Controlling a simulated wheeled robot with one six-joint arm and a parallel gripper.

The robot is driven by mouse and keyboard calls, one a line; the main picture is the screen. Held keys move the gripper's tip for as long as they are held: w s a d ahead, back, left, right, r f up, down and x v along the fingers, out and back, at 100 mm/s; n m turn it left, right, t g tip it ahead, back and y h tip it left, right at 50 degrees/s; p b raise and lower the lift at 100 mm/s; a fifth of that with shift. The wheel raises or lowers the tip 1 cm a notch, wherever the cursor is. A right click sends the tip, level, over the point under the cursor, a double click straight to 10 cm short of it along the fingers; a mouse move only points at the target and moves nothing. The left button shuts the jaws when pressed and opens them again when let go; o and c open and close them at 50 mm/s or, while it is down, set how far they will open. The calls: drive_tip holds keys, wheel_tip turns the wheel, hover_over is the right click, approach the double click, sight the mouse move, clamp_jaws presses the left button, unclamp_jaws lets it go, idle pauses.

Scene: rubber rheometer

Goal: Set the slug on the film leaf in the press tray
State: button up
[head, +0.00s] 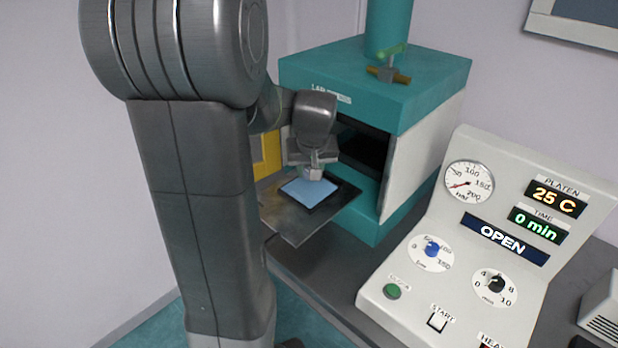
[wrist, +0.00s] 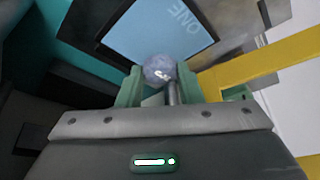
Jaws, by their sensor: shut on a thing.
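My gripper (wrist: 160,88) is shut on the slug (wrist: 159,68), a small grey rounded lump between the green fingertips in the wrist view. In the head view my gripper (head: 312,174) is over the press tray, and the slug is too small there to make out clearly. The light blue film leaf (head: 308,190) lies in the dark recess of the tray (head: 296,222). The leaf also shows in the wrist view (wrist: 135,30), with pale lettering on it, beyond the slug. I cannot tell whether the slug touches the leaf.
The teal and white press (head: 400,90) stands behind the tray with its dark chamber open. A yellow part (head: 267,155) stands left of the chamber. The control console (head: 480,230) at right reads 25 C, 0 min and OPEN.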

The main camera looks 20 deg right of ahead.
drive_tip(key=shift+f, duration=1.7)
drive_tip(key=shift+f, duration=0.15)
drive_tip(key=o, duration=0.9)
drive_tip(key=shift+o, duration=0.2)
drive_tip(key=shift+r, duration=0.35)
drive_tip(key=v, duration=1.1)
drive_tip(key=shift+s+r+b, duration=0.2)
drive_tip(key=shift+r+b, duration=0.15)
drive_tip(key=shift+b, duration=0.05)
drive_tip(key=shift+a, duration=0.1)
